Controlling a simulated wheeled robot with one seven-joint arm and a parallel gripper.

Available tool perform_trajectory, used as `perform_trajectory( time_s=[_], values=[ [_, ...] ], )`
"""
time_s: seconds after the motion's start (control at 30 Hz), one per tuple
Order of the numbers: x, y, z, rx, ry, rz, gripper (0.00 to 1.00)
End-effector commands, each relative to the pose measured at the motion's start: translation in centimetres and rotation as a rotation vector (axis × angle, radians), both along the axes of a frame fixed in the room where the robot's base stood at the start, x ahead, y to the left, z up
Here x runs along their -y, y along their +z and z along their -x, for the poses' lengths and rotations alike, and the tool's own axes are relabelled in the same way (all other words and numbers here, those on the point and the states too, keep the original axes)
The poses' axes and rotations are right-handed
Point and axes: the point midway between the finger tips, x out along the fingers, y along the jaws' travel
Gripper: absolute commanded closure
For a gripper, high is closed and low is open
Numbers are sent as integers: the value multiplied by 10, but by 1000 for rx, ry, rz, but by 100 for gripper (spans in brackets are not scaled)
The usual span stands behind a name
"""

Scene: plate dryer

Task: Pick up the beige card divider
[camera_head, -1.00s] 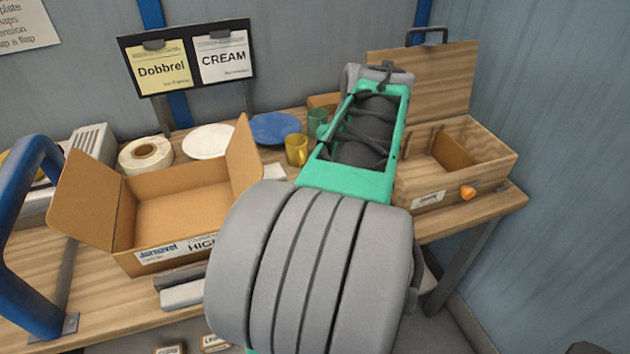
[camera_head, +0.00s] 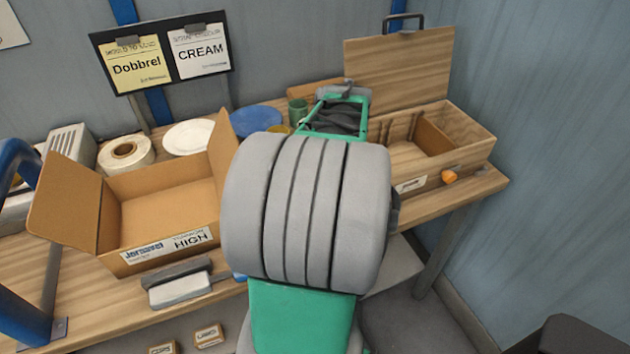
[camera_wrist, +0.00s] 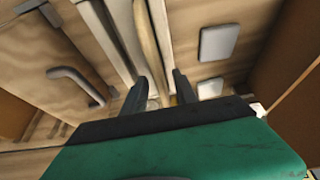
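In the camera_wrist view my gripper (camera_wrist: 160,80) has its two dark fingers apart. Thin upright edges run up the picture beyond the fingertips; one pale beige edge (camera_wrist: 147,45) lines up with the gap between them. It may be the beige card divider, but I cannot tell for sure. No contact with the fingers can be made out. In the camera_head view the fingers are hidden behind my arm. The open wooden box (camera_head: 472,150) stands at the right end of the bench, with a brown panel (camera_head: 432,138) inside it.
An open cardboard box (camera_head: 168,258) stands at left on the bench (camera_head: 75,325). A tape roll (camera_head: 126,153), white plate (camera_head: 188,137), blue plate (camera_head: 256,121) and green mug (camera_head: 298,110) lie behind. The wooden box's raised lid (camera_head: 400,68) and an orange knob (camera_head: 449,176) are close by.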

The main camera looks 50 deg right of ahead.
Motion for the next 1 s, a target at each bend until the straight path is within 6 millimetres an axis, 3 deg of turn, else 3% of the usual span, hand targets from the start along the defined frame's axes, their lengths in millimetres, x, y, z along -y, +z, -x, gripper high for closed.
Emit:
perform_trajectory(
  time_s=[0.47, 0.9, 1.0],
  values=[
    [0, -4, 0, 0, 0, 0, 65],
    [0, -4, 0, 0, 0, 0, 100],
    [0, -4, 0, 0, 0, 0, 100]
  ],
)
